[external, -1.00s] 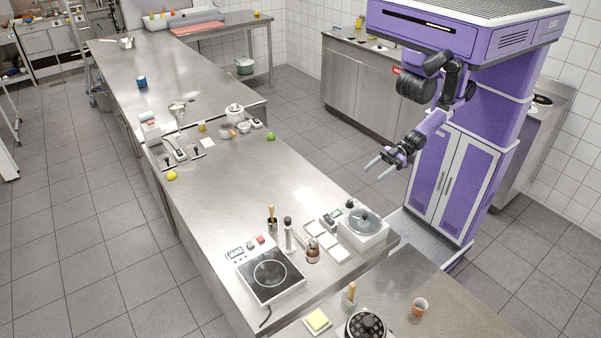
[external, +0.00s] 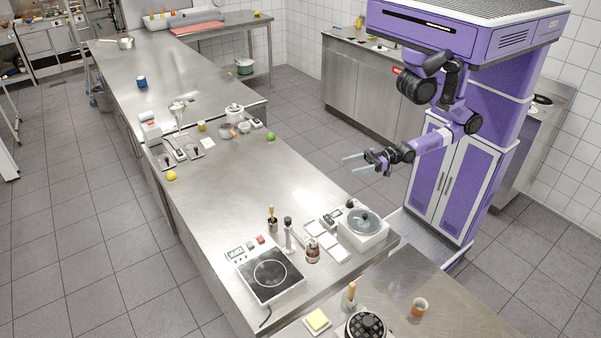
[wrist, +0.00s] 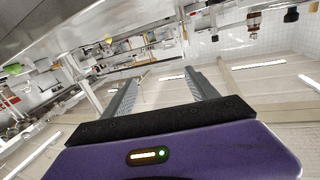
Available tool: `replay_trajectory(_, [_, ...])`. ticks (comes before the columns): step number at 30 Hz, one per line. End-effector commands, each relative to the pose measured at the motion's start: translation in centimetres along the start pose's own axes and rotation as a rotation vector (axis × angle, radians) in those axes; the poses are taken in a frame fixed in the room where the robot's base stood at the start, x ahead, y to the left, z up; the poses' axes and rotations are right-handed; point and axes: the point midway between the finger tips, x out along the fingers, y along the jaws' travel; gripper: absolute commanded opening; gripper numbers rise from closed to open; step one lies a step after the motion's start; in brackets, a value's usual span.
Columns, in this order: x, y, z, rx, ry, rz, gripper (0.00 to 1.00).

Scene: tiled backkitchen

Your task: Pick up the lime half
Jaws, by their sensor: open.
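A small green round thing (external: 271,136), which looks like the lime half, lies on the long steel counter near its right edge. It is too small to tell whether it is whole or cut. My gripper (external: 348,163) is open and empty. It is in the air beside the counter's right edge, to the right of and nearer the camera than the green thing, well apart from it. In the wrist view the two grey fingers of my gripper (wrist: 160,82) stand apart with nothing between them.
The long counter (external: 230,190) has a clear stretch in the middle. A yellow fruit (external: 171,176) lies at its left edge. A small pale bowl (external: 244,127) and a white pot (external: 234,112) stand near the green thing. A white appliance (external: 363,232) stands at the counter's near right corner.

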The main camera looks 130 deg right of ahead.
Motion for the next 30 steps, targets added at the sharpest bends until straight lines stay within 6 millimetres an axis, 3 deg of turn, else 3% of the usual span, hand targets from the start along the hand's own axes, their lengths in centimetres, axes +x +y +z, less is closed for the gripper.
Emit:
replay_trajectory(1, [2.1,0.8,-0.6,0.013,0.041,0.046,0.68])
replay_trajectory(8, [10.2,5.1,-1.7,0.075,0.114,0.19,0.68])
replay_trajectory(14, [17.1,10.5,-3.0,0.12,0.124,0.283,0.68])
replay_trajectory(21, [24.0,19.1,-5.2,0.154,0.073,0.381,0.68])
replay_trajectory(25, [26.5,24.6,-6.5,0.166,0.015,0.439,0.68])
replay_trajectory(30, [28.1,32.4,-8.1,0.182,-0.098,0.536,0.68])
